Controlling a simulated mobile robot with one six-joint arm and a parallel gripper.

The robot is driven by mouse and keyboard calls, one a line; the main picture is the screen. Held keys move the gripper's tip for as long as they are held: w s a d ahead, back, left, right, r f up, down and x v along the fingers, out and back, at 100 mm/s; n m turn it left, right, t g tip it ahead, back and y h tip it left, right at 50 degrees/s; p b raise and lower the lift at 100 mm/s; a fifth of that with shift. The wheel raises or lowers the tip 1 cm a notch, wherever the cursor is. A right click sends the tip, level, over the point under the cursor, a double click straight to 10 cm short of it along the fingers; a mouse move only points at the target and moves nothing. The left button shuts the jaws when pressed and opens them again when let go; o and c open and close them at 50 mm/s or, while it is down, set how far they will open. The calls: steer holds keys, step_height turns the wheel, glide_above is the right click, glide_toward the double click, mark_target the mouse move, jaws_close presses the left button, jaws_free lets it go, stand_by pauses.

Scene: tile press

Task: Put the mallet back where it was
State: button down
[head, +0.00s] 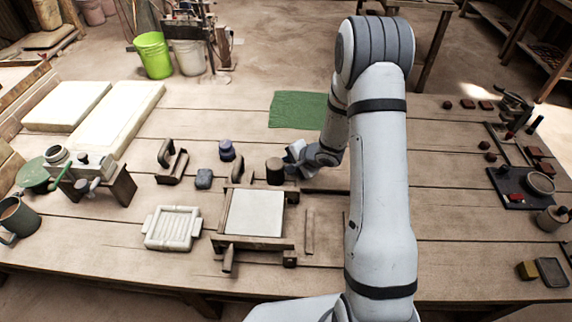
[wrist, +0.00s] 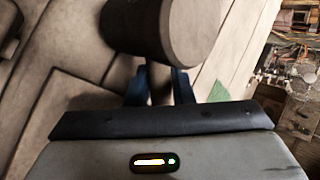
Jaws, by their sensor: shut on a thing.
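The mallet shows in the head view as a dark, barrel-shaped head (head: 275,171) just behind the wooden tile frame. My gripper (head: 293,158) is at its right side, mostly hidden by my own wrist. In the wrist view the mallet's dark round head (wrist: 150,28) fills the top middle, just beyond the fingertips. My gripper's blue fingers (wrist: 160,86) are shut on the mallet, with a pale handle part between them. I cannot tell whether the mallet touches the table.
The wooden frame (head: 265,243) holds a white slab (head: 255,213). Left of it are a white ribbed tray (head: 172,228), a grey block (head: 204,179) and a purple-topped jar (head: 227,150). A green cloth (head: 297,109) lies behind. The table's back middle is fairly clear.

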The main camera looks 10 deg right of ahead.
steer(key=shift+f, duration=0.4)
steer(key=c, duration=1.5)
jaws_free()
steer(key=shift+c, duration=0.2)
